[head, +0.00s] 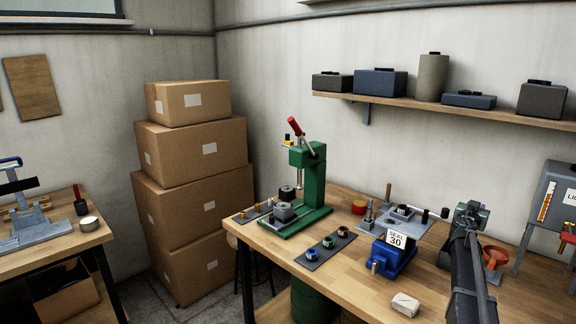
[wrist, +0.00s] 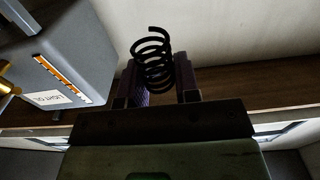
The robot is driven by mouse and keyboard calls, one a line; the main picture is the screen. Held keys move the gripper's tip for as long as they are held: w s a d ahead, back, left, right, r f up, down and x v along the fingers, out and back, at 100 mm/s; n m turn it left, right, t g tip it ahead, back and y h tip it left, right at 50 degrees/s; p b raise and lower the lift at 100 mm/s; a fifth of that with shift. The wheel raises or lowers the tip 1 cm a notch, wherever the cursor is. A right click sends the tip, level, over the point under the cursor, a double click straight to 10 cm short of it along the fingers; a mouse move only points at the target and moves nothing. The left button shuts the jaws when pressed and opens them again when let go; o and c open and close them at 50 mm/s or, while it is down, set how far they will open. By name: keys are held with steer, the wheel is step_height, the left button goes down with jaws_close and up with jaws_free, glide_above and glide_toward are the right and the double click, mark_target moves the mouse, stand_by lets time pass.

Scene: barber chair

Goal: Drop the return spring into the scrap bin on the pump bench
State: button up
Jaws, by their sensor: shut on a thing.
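The return spring is a dark coil (wrist: 152,58) in the wrist view. It sits between the two finger pads of my gripper (wrist: 160,85), which is shut on it, and its coils stick out past the fingertips. In the head view my gripper (head: 470,212) is over the right part of the wooden bench (head: 340,282), and the spring cannot be made out there. I cannot tell which container is the scrap bin; a small orange funnel-like cup (head: 495,257) stands just right of my arm, and a red-orange round piece (head: 359,207) lies farther left.
A blue vise-like block (head: 392,262) with a "SEAL 30" card (head: 397,239) stands left of my arm. A green press (head: 308,180) is farther left. A grey oil tank (head: 557,200) stands at right, also in the wrist view (wrist: 75,50). A shelf (head: 440,108) hangs above.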

step_height(320, 180, down, 6)
steer(key=b, duration=0.5)
steer(key=shift+r, duration=0.25)
steer(key=o, duration=1)
steer(key=shift+c, duration=0.2)
steer(key=shift+s, duration=0.1)
steer(key=v, duration=1)
steer(key=shift+s+a, duration=0.25)
